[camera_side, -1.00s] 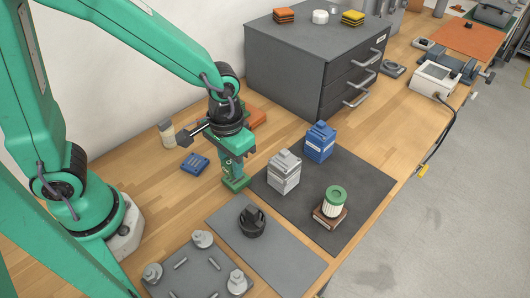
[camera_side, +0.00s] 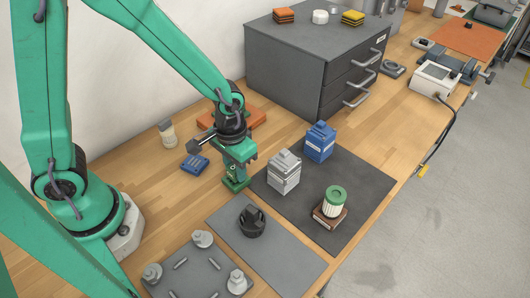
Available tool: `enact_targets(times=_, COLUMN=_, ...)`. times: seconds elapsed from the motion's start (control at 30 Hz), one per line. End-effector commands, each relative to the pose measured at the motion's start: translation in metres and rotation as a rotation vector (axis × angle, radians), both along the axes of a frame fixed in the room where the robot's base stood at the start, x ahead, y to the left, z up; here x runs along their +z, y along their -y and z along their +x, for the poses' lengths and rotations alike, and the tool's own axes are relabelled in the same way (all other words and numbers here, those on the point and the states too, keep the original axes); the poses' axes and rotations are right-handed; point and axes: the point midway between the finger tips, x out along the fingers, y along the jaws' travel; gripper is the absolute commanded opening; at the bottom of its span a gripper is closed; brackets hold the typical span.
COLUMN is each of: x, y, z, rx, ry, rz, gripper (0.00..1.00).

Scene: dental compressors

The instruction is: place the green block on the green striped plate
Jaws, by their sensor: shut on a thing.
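My gripper (camera_side: 237,157) points down and is shut on the green block (camera_side: 234,171), which shows only partly between and below the jaws. The green striped plate (camera_side: 238,187) lies on the wooden bench right under the block, at the left corner of the dark mat. The block is above or against the plate; I cannot tell whether they touch. The stripes are too small to make out, and the gripper and block hide part of the plate.
A small blue plate (camera_side: 195,164) lies left of my gripper, with a pale bottle (camera_side: 167,133) behind it. An orange plate (camera_side: 246,118) lies behind my gripper. Grey (camera_side: 284,172) and blue (camera_side: 320,142) units stand close on the right, on the dark mat (camera_side: 362,188).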

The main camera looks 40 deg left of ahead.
Motion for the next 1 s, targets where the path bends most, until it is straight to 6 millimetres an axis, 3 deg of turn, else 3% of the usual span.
enact_targets(times=0.47, x=-0.0065, y=0.0, z=-0.0001, rx=0.0, ry=0.0, rz=0.0, gripper=0.07)
enact_targets(times=0.5, x=-0.007, y=0.0, z=-0.0001, rx=0.0, ry=0.0, rz=0.0, gripper=0.3)
enact_targets(times=0.6, x=-0.0067, y=0.0, z=-0.0001, rx=0.0, ry=0.0, rz=0.0, gripper=0.5)
enact_targets(times=1.0, x=-0.0051, y=0.0001, z=0.0001, rx=0.0, ry=0.001, rz=0.0, gripper=0.5)
